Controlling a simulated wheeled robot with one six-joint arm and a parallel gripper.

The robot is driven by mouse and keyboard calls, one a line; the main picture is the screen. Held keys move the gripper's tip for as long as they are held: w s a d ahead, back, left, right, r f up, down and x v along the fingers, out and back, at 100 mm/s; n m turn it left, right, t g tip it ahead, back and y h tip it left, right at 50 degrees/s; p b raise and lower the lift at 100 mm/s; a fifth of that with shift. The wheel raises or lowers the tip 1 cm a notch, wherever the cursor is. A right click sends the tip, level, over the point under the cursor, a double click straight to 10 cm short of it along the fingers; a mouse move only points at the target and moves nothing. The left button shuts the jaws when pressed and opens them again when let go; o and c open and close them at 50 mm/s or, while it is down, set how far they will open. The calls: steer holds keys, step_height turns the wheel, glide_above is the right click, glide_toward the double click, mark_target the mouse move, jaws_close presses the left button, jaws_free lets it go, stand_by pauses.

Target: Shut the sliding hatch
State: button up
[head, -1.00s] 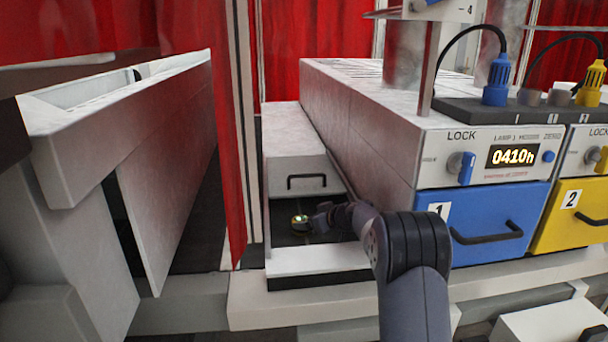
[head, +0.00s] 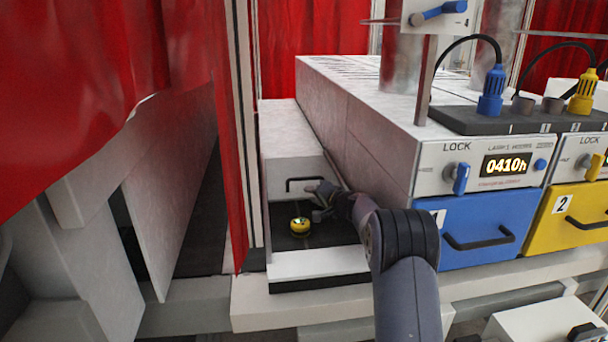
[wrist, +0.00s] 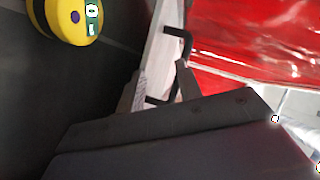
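The sliding hatch (head: 290,167) is a white box-like cover with a black bar handle (head: 304,184) on its front face. It stands back from the front white ledge, leaving a dark open bay (head: 322,233) before it. A round yellow-and-black object (head: 299,226) sits in that bay; it also shows at the top left of the wrist view (wrist: 72,18). My gripper (head: 320,191) is at the handle's right end, above the bay. In the wrist view, my gripper (wrist: 157,92) has its fingers apart, with the handle (wrist: 182,45) reaching toward the gap between them. I cannot tell whether they touch it.
A long white housing with a blue drawer (head: 483,230) stands right of the bay, close to my arm. A yellow drawer (head: 575,215) is beyond it. Red curtains (head: 80,75) hang at left and behind. A white panel (head: 172,205) stands at left.

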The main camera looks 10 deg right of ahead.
mark_target(306, 179)
steer(key=w+m+p, duration=0.1)
steer(key=w+m, duration=0.1)
steer(key=w+r+m+t+p, duration=0.1)
steer(key=w+m+p, duration=0.1)
steer(key=w+r+m+p, duration=0.1)
steer(key=w+m+p, duration=0.1)
steer(key=shift+w+a+m+h, duration=0.3)
steer(key=shift+m, duration=0.1)
steer(key=shift+p+x, duration=0.65)
steer(key=shift+x, duration=0.55)
jaws_close()
steer(key=shift+f, duration=0.1)
